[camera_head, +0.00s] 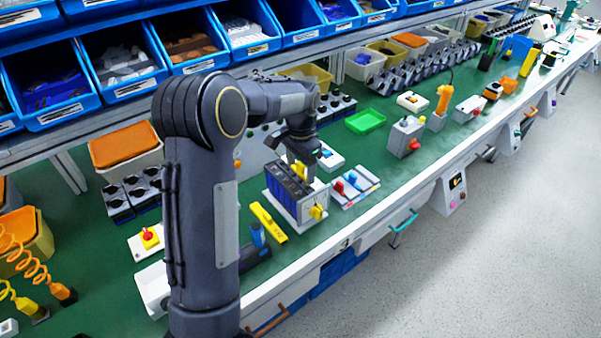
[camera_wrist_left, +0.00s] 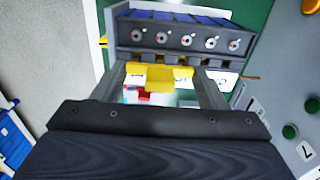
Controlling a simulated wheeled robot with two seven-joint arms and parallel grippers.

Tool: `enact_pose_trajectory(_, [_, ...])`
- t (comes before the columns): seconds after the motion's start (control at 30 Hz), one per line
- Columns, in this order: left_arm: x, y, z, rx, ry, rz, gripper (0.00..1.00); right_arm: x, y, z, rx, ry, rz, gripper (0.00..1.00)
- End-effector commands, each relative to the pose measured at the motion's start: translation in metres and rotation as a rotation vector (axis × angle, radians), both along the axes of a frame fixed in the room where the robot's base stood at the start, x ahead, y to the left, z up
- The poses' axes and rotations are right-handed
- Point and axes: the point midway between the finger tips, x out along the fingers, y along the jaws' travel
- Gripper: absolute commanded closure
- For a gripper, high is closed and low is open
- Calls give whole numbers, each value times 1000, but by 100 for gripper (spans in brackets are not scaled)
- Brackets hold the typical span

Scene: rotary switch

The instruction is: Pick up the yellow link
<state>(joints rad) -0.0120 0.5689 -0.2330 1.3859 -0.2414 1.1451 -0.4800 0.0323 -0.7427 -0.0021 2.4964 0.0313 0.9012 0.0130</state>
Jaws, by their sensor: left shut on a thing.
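The yellow link (camera_wrist_left: 160,77) shows between the two fingers of my left gripper (camera_wrist_left: 165,85) in the left wrist view, and the gripper is shut on it. In the head view, my left gripper (camera_head: 302,160) points down over the dark switch block (camera_head: 288,187), and a bit of yellow shows at its fingertips. The block also shows in the left wrist view (camera_wrist_left: 182,38), with a row of several round screws on its face just beyond the link. I cannot tell whether the link touches the block. My right gripper is not in view.
A yellow knob (camera_head: 317,211) sits on the block's front. A white board with red and blue switches (camera_head: 352,187) lies to its right, and a long yellow bar (camera_head: 268,222) to its left. A grey button box (camera_head: 405,137) stands farther right. Blue bins (camera_head: 120,65) line the back.

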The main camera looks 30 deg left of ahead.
Motion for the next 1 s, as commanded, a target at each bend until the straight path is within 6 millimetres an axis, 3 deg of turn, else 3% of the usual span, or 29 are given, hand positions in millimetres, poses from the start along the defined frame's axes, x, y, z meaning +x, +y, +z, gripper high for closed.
enact_pose_trajectory(0.3, [-33,-44,68,0,-6,-5,55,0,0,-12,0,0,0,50])
enact_pose_trajectory(0.6, [-73,-96,94,0,-2,-4,55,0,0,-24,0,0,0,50])
enact_pose_trajectory(1.0, [-85,-112,115,0,0,0,55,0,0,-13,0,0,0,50])
